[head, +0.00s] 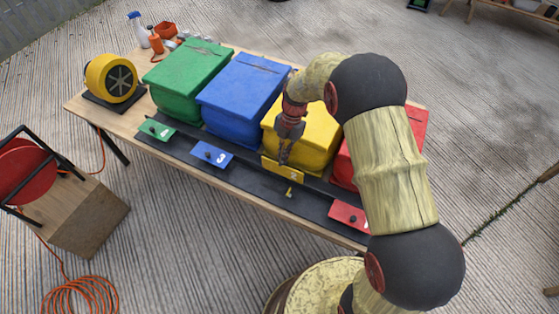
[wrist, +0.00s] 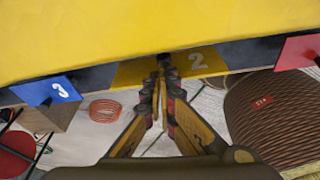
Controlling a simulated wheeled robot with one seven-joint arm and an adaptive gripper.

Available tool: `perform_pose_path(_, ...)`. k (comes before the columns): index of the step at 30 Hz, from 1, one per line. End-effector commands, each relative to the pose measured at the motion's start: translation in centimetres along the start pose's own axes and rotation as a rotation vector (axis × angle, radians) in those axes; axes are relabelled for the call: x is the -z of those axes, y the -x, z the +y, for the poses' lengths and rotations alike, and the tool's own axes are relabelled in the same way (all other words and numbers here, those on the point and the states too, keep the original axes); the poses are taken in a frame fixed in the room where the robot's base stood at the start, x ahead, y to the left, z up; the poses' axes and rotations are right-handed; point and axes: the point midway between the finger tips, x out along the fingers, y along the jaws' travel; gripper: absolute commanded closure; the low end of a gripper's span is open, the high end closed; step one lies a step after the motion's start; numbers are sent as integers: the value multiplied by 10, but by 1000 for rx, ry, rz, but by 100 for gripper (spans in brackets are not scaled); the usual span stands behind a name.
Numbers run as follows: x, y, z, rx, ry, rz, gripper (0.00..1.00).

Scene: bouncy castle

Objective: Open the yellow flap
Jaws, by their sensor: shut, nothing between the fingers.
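The yellow flap (head: 270,166) with a 2 on it is at the front foot of the yellow box (head: 318,137). In the wrist view the flap (wrist: 212,66) lies under the front of the yellow box (wrist: 120,25). A dark knob (wrist: 165,58) shows on it, right by my fingertips. My gripper (head: 284,160) points down at the flap, with its fingers together and nothing between them. In the wrist view my gripper (wrist: 161,72) reaches the flap's middle. I cannot tell whether the tips touch the knob. My gripper hides part of the flap in the head view.
A blue flap (head: 212,155) and a green flap (head: 157,130) are to the left, a red flap (head: 346,214) to the right. Blue (head: 240,85), green (head: 190,78) and red (head: 418,122) boxes flank the yellow one. A yellow blower (head: 105,78) stands at the table's left end.

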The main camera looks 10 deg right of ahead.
Motion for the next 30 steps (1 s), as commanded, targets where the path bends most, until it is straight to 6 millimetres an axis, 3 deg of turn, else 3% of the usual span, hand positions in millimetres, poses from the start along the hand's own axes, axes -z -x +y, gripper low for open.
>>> perform_pose_path(12,-14,1,2,-1,0,0,100)
perform_pose_path(30,-14,2,3,-1,1,0,100)
